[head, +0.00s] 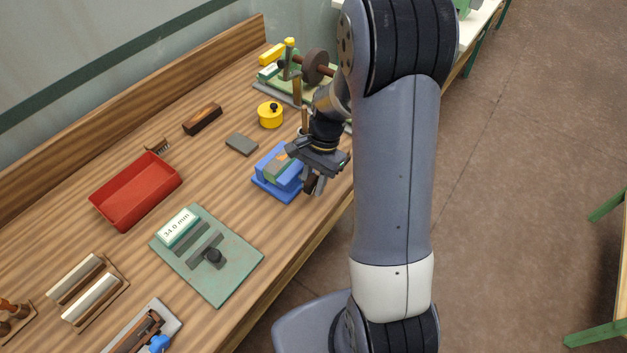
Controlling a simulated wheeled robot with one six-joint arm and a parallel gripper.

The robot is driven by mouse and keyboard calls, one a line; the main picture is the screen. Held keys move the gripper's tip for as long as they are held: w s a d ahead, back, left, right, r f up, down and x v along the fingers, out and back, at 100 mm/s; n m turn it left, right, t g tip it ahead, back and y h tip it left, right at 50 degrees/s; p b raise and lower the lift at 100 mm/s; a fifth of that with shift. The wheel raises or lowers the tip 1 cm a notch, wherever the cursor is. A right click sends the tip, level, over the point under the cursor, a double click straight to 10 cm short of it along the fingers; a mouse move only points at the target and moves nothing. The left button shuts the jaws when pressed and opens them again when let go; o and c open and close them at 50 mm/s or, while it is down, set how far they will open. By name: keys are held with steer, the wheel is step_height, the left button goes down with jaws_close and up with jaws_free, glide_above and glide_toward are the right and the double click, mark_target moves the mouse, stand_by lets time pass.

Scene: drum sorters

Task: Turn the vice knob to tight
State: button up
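The blue vice (268,183) stands near the front edge of the wooden bench, with a grey-green block and a small orange mark on its top. My gripper (314,186) is at the vice's right end, pointing down. A dark brown piece (309,184), possibly the vice knob, shows at the fingertips. I cannot tell whether the fingers are around it, touching it or only beside it. The gripper body and arm hide the vice's right end, and any tight marking is not readable.
Left of the vice lie a green plate (226,285) marked "34.0 mm" and a red tray (125,205). A yellow pot (270,115), a grey block (241,144) and a green-based machine (313,68) stand behind. Bare bench (215,178) lies between tray and vice.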

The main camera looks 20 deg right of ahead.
steer(key=v, duration=1)
steer(key=shift+r, duration=0.35)
steer(key=shift+f, duration=0.1)
steer(key=x, duration=1)
steer(key=shift+a+f, duration=0.1)
steer(key=shift+f, duration=0.3)
steer(key=shift+r+t+h+b, duration=0.1)
steer(key=shift+t+h+b, duration=0.6)
steer(key=shift+h, duration=0.3)
steer(key=shift+r, duration=0.1)
